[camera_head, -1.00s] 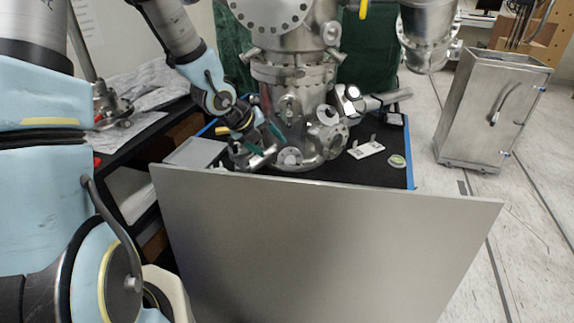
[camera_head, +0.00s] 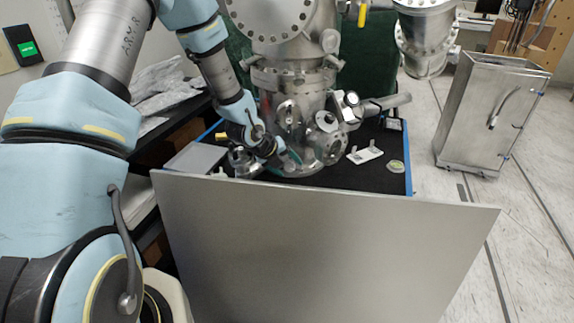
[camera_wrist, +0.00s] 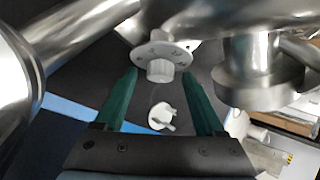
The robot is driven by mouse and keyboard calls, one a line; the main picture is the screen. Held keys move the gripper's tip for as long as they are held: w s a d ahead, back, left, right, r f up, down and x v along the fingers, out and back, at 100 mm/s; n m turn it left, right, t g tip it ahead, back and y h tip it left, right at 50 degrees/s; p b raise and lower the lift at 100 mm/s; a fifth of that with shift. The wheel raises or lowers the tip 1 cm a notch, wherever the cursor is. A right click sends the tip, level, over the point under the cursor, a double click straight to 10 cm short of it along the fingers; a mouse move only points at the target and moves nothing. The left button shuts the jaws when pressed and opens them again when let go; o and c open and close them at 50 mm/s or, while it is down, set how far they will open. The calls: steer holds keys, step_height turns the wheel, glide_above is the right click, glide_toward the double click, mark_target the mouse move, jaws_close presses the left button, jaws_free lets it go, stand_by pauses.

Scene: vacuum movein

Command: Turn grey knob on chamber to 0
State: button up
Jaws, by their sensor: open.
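The steel vacuum chamber (camera_head: 300,78) stands on a black tabletop (camera_head: 340,178). In the wrist view, the light grey knob (camera_wrist: 160,71) sits on a round dial plate (camera_wrist: 172,50) with small dark marks. I cannot read its setting. My gripper (camera_wrist: 160,76) is open, its two green fingers pointing at the knob. One fingertip is on each side of the knob, with gaps visible; I cannot tell how deep they reach. In the head view my gripper (camera_head: 288,162) is at the chamber's lower front and hides the knob.
A small white winged part (camera_wrist: 161,116) shows between my fingers, beyond them. Steel flanges (camera_wrist: 258,72) crowd close on the right in the wrist view. A large grey panel (camera_head: 320,250) stands before the table. A steel cabinet (camera_head: 490,112) stands at right on the floor.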

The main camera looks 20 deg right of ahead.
jaws_close()
stand_by(0.6)
